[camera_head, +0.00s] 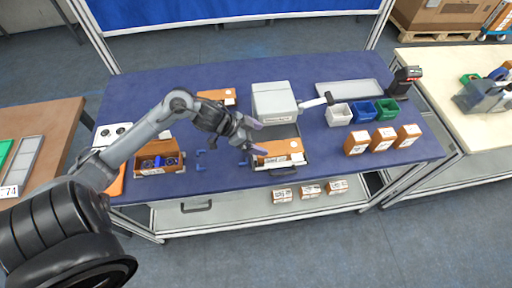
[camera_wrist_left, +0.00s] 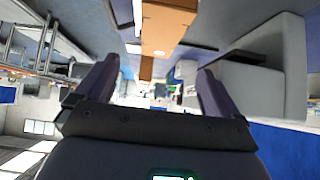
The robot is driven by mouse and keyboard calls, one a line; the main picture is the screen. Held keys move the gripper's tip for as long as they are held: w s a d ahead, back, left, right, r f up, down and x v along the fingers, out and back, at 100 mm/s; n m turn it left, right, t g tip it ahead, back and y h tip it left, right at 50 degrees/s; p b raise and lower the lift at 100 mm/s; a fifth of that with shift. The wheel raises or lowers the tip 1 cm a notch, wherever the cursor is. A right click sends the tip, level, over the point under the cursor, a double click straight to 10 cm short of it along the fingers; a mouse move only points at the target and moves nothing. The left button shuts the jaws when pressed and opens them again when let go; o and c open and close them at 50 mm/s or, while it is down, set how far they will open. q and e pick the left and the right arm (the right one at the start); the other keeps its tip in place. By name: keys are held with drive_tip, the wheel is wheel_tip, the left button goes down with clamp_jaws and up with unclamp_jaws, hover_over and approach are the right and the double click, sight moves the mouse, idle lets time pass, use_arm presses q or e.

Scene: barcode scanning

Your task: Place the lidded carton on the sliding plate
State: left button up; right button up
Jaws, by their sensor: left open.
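The lidded carton (camera_head: 278,150), orange-brown with a white front and label, lies on the sliding plate (camera_head: 258,168), just in front of the grey box-shaped machine (camera_head: 274,101). The plate has a dark handle at its front edge. My left gripper (camera_head: 251,136) is open and empty, beside the carton's upper left corner. In the left wrist view, a brown carton surface (camera_wrist_left: 168,28) shows at the top, beyond the gap between the open fingers (camera_wrist_left: 159,72). I cannot tell whether a finger touches the carton. My right gripper is not in view.
An open carton with blue parts (camera_head: 160,158) stands at the left, with blue brackets (camera_head: 206,160) to its right. Several small cartons (camera_head: 384,139) and white, blue and green bins (camera_head: 363,111) stand at the right. Another carton (camera_head: 217,96) lies behind my left arm.

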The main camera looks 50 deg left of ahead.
use_arm(q)
drive_tip(key=s+d+f+y, duration=0.1)
drive_tip(key=d, duration=0.1)
drive_tip(key=d+f+t+y, duration=0.1)
drive_tip(key=d+f, duration=0.1)
drive_tip(key=s+d+f+n+y, duration=0.1)
drive_tip(key=d+f, duration=0.1)
drive_tip(key=d, duration=0.1)
drive_tip(key=shift+s, duration=0.35)
drive_tip(key=s+d+f+n+g, duration=0.1)
drive_tip(key=s+d+g, duration=0.1)
drive_tip(key=s+d, duration=0.2)
drive_tip(key=s+d+f+n+g+y, duration=0.1)
drive_tip(key=s+d+n+g, duration=0.1)
drive_tip(key=s, duration=0.9)
drive_tip(key=shift+d+f+g, duration=0.25)
drive_tip(key=shift+d+g, duration=0.35)
drive_tip(key=shift+d, duration=0.3)
drive_tip(key=shift+w, duration=0.1)
